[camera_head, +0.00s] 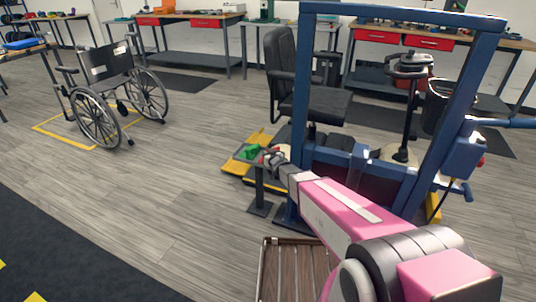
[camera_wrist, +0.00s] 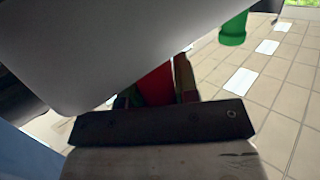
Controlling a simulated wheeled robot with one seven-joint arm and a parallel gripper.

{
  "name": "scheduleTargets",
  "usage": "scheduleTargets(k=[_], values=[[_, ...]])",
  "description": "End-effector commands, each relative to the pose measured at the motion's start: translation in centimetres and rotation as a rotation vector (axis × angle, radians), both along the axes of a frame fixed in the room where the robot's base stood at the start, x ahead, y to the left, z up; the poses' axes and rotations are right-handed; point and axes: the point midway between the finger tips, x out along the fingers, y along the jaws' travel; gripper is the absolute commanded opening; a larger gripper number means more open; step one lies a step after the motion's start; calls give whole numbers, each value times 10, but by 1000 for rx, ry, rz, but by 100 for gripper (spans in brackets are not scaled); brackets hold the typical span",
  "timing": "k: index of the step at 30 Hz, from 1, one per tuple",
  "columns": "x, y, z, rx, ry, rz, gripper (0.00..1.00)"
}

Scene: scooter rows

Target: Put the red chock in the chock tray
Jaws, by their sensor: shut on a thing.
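My gripper (camera_head: 268,157) is at the end of my pink arm, at a small grey tray (camera_head: 239,156) on a post in the middle of the head view. It is shut on the red chock (camera_wrist: 155,86), which shows between the fingers in the wrist view. A green block (camera_head: 250,150) lies on the tray, just left of my gripper. In the head view the red chock is too small and covered to make out well. I cannot tell whether it touches the tray. A large grey surface hides much of the wrist view.
A blue metal frame (camera_head: 310,70) stands just right of my gripper, with a black chair (camera_head: 285,70) behind. A yellow-edged platform (camera_head: 235,167) lies under the tray. A wheelchair (camera_head: 108,85) stands at the left. A slatted wooden surface (camera_head: 285,272) is in front.

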Motion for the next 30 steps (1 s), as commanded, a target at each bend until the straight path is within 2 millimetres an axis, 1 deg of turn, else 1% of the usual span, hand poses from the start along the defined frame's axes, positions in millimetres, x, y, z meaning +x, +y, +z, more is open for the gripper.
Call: scheduleTargets(k=[8, 29, 30], values=[[0, 0, 0, 0, -1, 0, 0], [0, 0, -11, 0, -1, 1, 0], [0, 0, -11, 0, -1, 1, 38]])
